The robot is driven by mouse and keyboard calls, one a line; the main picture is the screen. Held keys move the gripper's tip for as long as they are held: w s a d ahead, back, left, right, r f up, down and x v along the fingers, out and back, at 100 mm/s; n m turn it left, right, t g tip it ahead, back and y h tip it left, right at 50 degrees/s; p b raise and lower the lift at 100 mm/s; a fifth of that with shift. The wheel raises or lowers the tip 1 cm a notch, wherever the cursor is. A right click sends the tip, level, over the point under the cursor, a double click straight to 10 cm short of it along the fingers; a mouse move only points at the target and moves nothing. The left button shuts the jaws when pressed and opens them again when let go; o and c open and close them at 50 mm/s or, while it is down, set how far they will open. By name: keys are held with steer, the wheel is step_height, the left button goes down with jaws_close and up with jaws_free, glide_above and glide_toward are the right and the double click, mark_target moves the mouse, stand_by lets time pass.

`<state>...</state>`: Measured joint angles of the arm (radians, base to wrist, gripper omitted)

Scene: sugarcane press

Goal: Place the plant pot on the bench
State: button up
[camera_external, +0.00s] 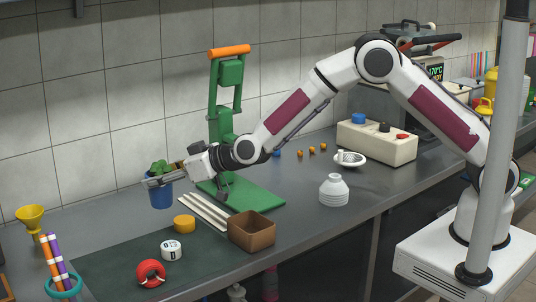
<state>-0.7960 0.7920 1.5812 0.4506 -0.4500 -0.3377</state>
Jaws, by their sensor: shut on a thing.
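The plant pot (160,196) is blue with a green leafy plant (160,167) in its top. It hangs in the air above the bench at the left of the view. My gripper (154,182) is shut on it near the rim, reaching in from the right. The pot looks upright. The bench (290,225) is a grey counter along the tiled wall, with a dark green mat on its left part. The far finger is partly hidden.
A green press (227,100) with an orange handle stands behind the wrist. A yellow funnel (31,216) is at left. Mat space lies left of the cylinders.

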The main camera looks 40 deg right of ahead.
steer(key=w+d+r+m+t+h, duration=0.3)
steer(key=w+d+r+m+h, duration=0.4)
steer(key=d+r, duration=0.4)
steer(key=d+r+m+g+h, duration=0.1)
steer(key=d+r+m+h, duration=0.2)
steer(key=d, duration=0.5)
steer(key=d+r+m+g+h, duration=0.1)
steer(key=d+m+h, duration=0.25)
steer(key=d, duration=0.45)
steer(key=s+d+f+m+g+h, duration=0.2)
steer(key=s+d+f+m+g, duration=0.2)
steer(key=d, duration=1.2)
steer(key=s+d+f+m+g+h, duration=0.3)
steer(key=s+d, duration=0.6)
steer(key=d, duration=0.7)
steer(key=s+d+f+m+g+h, duration=0.2)
steer(key=s+d+f+m+g, duration=0.4)
steer(key=d, duration=1)
step_height(320, 180, down, 3)
steer(key=shift+s+d+r+g, duration=0.2)
steer(key=shift+s+d+g, duration=0.1)
steer(key=shift+s+g, duration=0.4)
steer(key=shift+h, duration=0.25)
step_height(320, 180, down, 6)
